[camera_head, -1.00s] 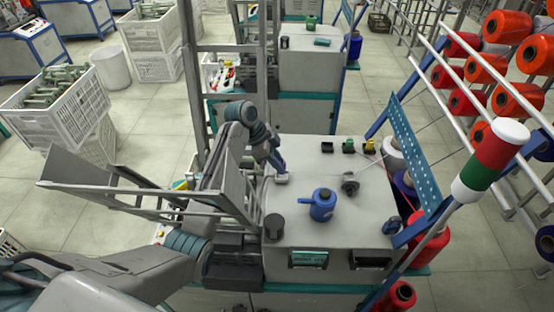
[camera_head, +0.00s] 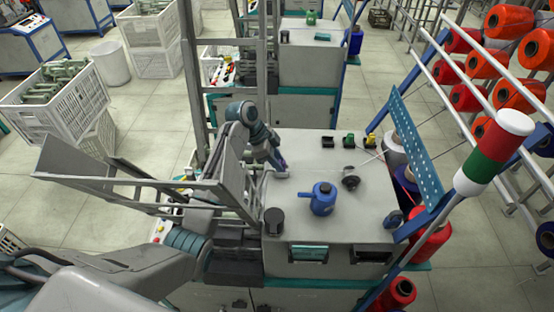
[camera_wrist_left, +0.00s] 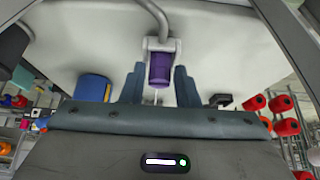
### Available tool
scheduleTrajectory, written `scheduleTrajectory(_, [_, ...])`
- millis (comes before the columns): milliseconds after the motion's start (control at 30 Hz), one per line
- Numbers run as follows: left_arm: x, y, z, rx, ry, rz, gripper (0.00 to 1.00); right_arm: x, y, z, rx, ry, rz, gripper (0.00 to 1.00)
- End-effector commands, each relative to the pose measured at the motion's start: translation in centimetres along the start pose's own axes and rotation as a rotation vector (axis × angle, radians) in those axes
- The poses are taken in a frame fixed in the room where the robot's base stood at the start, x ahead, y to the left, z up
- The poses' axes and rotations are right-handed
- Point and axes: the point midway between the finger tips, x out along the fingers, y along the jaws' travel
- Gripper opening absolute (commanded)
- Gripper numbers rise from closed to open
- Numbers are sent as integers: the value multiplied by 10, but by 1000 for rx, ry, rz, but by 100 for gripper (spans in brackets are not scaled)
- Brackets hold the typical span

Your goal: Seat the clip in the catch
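My left gripper (camera_head: 282,168) is over the left part of the grey machine top (camera_head: 345,225), at the end of an arm coming in from the left. In the left wrist view, the two blue-grey fingers (camera_wrist_left: 158,82) stand apart. Between them is a purple cylinder (camera_wrist_left: 160,68) in a pale grey bracket (camera_wrist_left: 162,44) on a bent grey rod (camera_wrist_left: 152,12). Narrow gaps seem to show beside the cylinder; contact is unclear. A pale strand or pin shows below it. I cannot tell which part is the clip or the catch. The right gripper is not in view.
A blue can (camera_head: 323,199), a dark round knob (camera_head: 274,222) and a dark round part (camera_head: 350,178) stand on the machine top. A blue perforated rail (camera_head: 416,150) and thread spools border the right.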

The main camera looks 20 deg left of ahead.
Motion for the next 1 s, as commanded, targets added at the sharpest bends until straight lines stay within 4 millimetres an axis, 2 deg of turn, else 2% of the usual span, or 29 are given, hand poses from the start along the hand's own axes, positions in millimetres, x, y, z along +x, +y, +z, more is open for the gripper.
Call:
scheduleTrajectory(33, [0, 0, 0, 0, 0, 0, 38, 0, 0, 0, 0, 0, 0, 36])
scheduleTrajectory(100, [0, 0, 0, 0, 0, 0, 46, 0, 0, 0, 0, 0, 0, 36])
scheduleTrajectory(433, [-4, -1, 1, 0, 0, -2, 46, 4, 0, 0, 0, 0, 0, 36])
scheduleTrajectory(800, [-60, -1, 1, 2, 0, -5, 46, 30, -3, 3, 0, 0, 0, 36])
scheduleTrajectory(1000, [-74, 0, 0, 0, 0, 0, 46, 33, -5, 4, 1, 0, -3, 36])
